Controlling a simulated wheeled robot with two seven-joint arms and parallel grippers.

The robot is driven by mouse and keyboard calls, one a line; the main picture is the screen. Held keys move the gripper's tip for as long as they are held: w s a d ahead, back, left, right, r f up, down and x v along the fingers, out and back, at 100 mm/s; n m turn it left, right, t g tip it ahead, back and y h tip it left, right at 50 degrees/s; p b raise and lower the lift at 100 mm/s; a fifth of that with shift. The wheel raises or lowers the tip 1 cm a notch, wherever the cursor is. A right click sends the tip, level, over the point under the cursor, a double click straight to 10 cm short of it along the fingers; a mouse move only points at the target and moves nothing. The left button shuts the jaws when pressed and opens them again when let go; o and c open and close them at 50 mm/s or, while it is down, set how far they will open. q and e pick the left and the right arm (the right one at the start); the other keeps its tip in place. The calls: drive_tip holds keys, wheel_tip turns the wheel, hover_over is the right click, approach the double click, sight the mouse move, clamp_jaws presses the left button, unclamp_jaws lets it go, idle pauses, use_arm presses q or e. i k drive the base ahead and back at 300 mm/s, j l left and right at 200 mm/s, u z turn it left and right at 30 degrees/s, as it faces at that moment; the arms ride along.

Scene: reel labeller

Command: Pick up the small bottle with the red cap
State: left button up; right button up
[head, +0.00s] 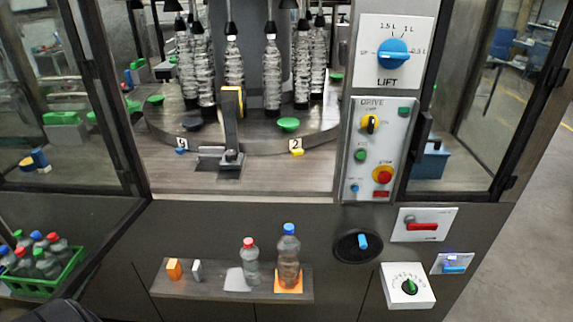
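The small clear bottle with the red cap (250,265) stands upright on a narrow dark shelf (215,290) low on the machine's front. It is beside a taller bottle with a blue cap (289,257), which stands on an orange square to its right. A pale square (233,281) shows at the small bottle's left side. Neither of my grippers is in the head view, and nothing touches the small bottle.
A green crate (62,278) of bottles with red, blue and green caps stands at lower left. Knobs and a control panel (371,150) are to the right.

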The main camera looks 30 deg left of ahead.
sight(251, 264)
drive_tip(key=u, duration=1.25)
